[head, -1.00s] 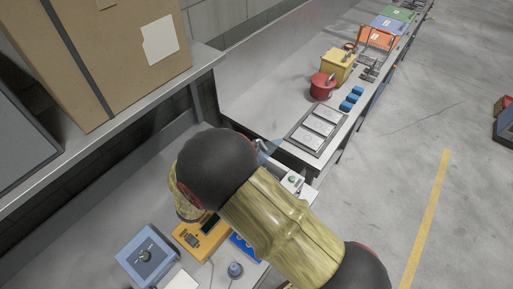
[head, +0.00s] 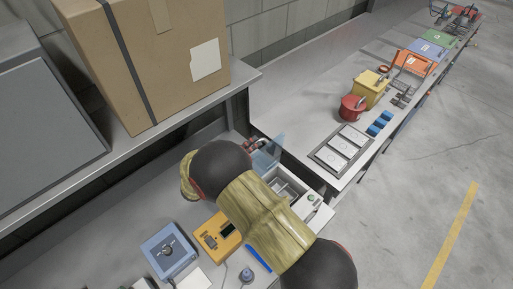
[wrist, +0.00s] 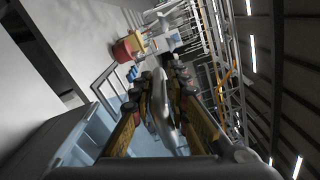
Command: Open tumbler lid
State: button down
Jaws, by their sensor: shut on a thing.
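The tumbler is a white box (head: 313,199) right of my arm in the head view, with grey inner walls showing in its open top. Its clear bluish lid (head: 271,151) stands raised at the tumbler's far left side. My gripper (head: 257,144) is at the lid's upper left edge, partly hidden behind my arm. In the wrist view my gripper (wrist: 160,88) has its dark and yellow fingers closed around a grey piece, seemingly the lid's edge or handle. Pale blue surfaces show left of the fingers. The exact contact is unclear.
An orange device (head: 212,241) and a blue box with a knob (head: 167,252) stand left of my arm. A large carton (head: 150,65) sits on the shelf above. A tray with white panels (head: 342,148), a red pot (head: 352,108) and a yellow box (head: 371,90) are on the far bench.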

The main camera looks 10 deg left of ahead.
jog(key=shift+a+f, duration=0.2)
jog(key=shift+f, duration=0.2)
jog(key=c, duration=1.8)
grip_release()
jog(key=shift+w+a, duration=0.1)
jog(key=shift+w, duration=0.05)
jog(key=shift+r, duration=0.1)
jog(key=shift+s+a, duration=0.3)
jog(key=v, duration=1.1)
jog(key=shift+s+a, duration=0.1)
jog(key=shift+s, duration=0.05)
